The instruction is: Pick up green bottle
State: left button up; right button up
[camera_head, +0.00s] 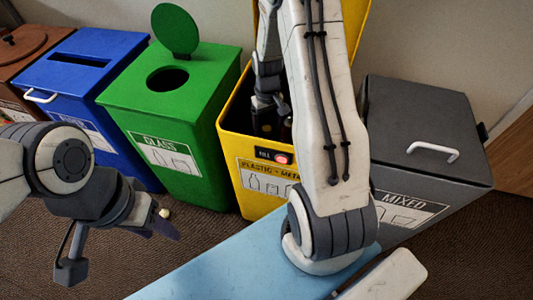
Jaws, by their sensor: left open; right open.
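I cannot make out a green bottle in the head view. My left gripper (163,220) is open at the lower left, above the brown floor in front of the green glass bin. A small pale thing shows beside its fingers; I cannot tell what it is. My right arm rises across the middle of the view and bends down behind itself. Its gripper (269,122) is open inside the mouth of the yellow bin (231,118). The bin's dark inside and my arm hide much of what is there, and I cannot tell whether anything lies between the fingers.
The green glass bin (122,91) has a round hole and a raised round lid (175,30). A blue bin (50,73) and a brown bin (22,50) stand left. A grey mixed bin (400,110), lid closed, stands right. A light blue surface (215,275) lies in front.

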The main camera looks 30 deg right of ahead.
notch_tip(320, 180, down, 5)
jog(key=shift+w+b, duration=0.1)
jog(key=shift+b, duration=0.95)
grip_shut()
dwell(0.6)
